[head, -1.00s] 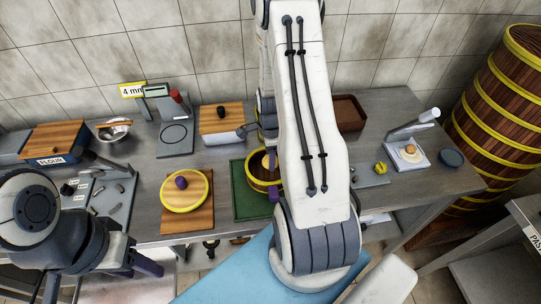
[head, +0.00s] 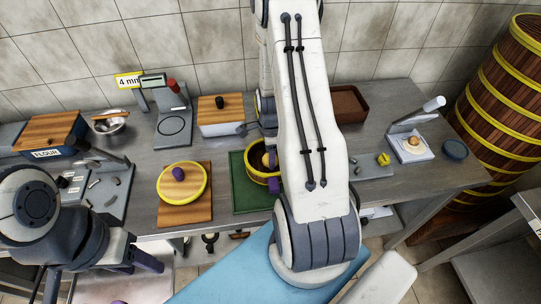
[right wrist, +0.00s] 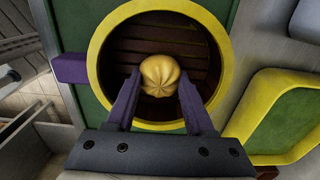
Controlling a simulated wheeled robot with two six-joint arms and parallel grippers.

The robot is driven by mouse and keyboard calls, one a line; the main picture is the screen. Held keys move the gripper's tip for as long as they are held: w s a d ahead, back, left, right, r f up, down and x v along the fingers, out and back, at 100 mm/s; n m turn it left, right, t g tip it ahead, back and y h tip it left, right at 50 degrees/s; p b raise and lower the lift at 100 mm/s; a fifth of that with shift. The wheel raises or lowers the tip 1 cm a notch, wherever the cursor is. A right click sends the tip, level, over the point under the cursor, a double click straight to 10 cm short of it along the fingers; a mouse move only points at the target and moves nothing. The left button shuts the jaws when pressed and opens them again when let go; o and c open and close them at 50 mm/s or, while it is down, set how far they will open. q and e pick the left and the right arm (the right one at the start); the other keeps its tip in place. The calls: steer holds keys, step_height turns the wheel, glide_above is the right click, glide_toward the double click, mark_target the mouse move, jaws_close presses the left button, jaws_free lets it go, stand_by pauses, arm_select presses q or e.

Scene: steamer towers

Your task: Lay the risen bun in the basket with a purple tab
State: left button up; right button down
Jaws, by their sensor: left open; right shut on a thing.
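A pale pleated bun (right wrist: 162,76) sits between the purple fingers of my right gripper (right wrist: 158,88) in the right wrist view. The gripper is shut on it, over the opening of a round basket with a yellow rim (right wrist: 97,62) and dark slatted inside. A purple tab (right wrist: 70,68) sticks out from that rim. In the head view the basket (head: 251,175) is partly behind my right arm, with its purple tab (head: 274,187) at the front; the bun (head: 268,159) shows at its opening. My left gripper (head: 133,281) is open and empty at the lower left.
The basket stands on a green mat (head: 244,203). A yellow-rimmed lid with a purple knob (head: 183,184) lies on a wooden board to its left. My right arm hides the bench's middle.

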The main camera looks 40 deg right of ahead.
steer(key=shift+f+b, duration=0.3)
steer(key=shift+f, duration=0.15)
steer(key=shift+c, duration=1)
jaws_free()
steer(key=shift+r, duration=0.1)
step_height(320, 180, up, 10)
steer(key=shift+r+b, duration=0.2)
steer(key=shift+b, duration=0.3)
